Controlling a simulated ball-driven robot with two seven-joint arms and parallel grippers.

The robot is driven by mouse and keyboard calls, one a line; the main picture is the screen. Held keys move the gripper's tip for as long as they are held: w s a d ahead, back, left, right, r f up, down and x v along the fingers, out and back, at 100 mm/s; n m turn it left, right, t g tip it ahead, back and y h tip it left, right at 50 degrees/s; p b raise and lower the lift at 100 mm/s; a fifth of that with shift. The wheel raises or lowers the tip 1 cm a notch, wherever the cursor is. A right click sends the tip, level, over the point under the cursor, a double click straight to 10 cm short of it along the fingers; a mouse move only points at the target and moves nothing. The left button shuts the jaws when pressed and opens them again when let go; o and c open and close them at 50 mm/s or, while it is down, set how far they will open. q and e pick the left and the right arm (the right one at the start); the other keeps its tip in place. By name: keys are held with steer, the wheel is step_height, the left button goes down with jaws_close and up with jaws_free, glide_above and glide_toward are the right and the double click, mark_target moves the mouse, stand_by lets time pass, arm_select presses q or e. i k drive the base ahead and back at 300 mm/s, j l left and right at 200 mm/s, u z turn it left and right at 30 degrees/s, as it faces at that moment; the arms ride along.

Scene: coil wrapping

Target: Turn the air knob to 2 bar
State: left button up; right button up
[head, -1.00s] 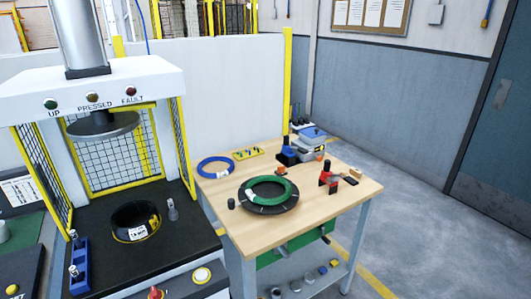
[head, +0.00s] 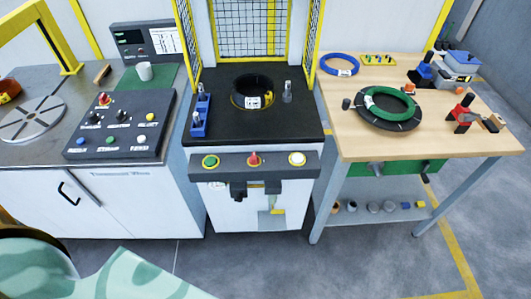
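The press (head: 265,125) stands in the middle of the head view. Its front bar holds a green button (head: 210,161), a red mushroom button (head: 253,160) and a white button (head: 297,159). Below the bar are a small black fitting (head: 240,189) and a pale round dial (head: 216,185), too small to read. A control panel (head: 118,128) on the left has black knobs (head: 122,116) and coloured buttons. I cannot tell which part is the air knob or its setting. Neither of my grippers is in view.
A wooden table (head: 350,140) at right holds a green coil (head: 390,103), a blue coil (head: 340,64) and tools. A grey turntable (head: 32,118) lies at far left and a white cup (head: 144,71) stands behind the panel. Floor in front of the press is clear.

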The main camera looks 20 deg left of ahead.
mark_target(238, 197)
steer(key=u, duration=0.75)
